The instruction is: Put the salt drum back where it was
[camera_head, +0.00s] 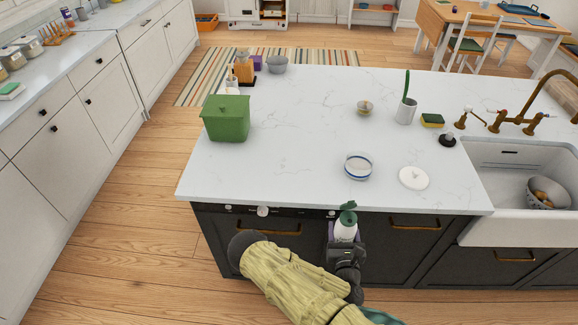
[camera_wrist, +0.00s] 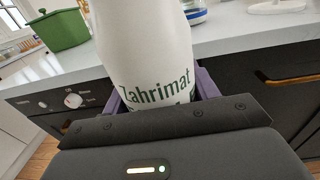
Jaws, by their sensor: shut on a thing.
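The salt drum (camera_head: 345,229) is a white container with a green top, held upright or nearly so in front of the island's dark front. In the wrist view the white drum (camera_wrist: 150,50) fills the middle, with green lettering "Zahrimat" on its side. My gripper (camera_head: 344,240) is shut on the drum, with purple finger pads on both sides of it. The drum is just off the near edge of the white countertop (camera_head: 290,160). The drum's top is cut off in the wrist view.
A sink (camera_head: 520,165) is at right. The counter's middle is clear.

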